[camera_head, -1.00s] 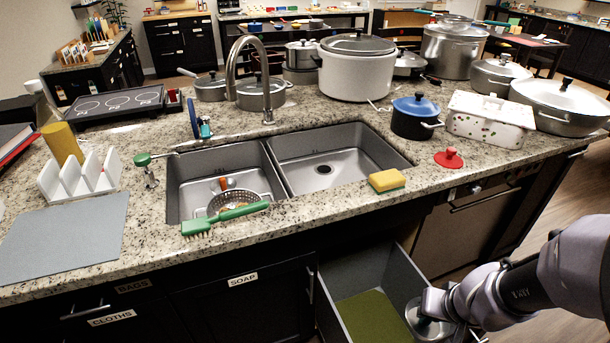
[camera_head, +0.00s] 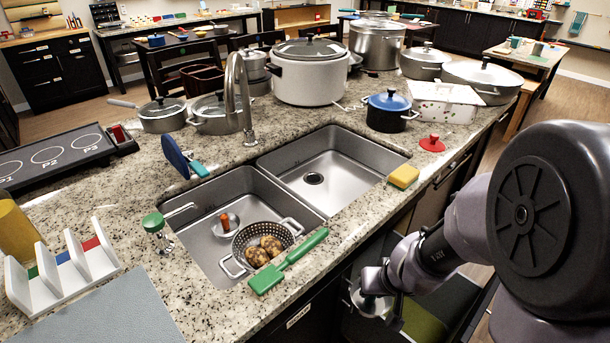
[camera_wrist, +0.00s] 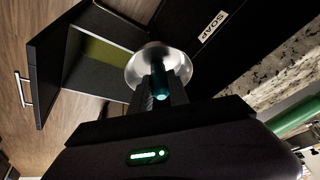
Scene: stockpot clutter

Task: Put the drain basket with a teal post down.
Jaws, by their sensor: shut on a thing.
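My gripper (camera_wrist: 159,88) is shut on the teal post (camera_wrist: 160,80) of a shiny metal drain basket (camera_wrist: 147,62). In the head view the basket (camera_head: 366,300) hangs in front of the counter, beside the open drawer; its post is hidden there by my gripper (camera_head: 384,284). A second drain basket with an orange-brown post (camera_head: 226,222) sits in the left sink basin (camera_head: 200,238). The right basin (camera_head: 345,150) is empty, with its round drain showing.
The open drawer (camera_wrist: 100,72) has a green liner. A faucet (camera_head: 238,95) stands behind the sink.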

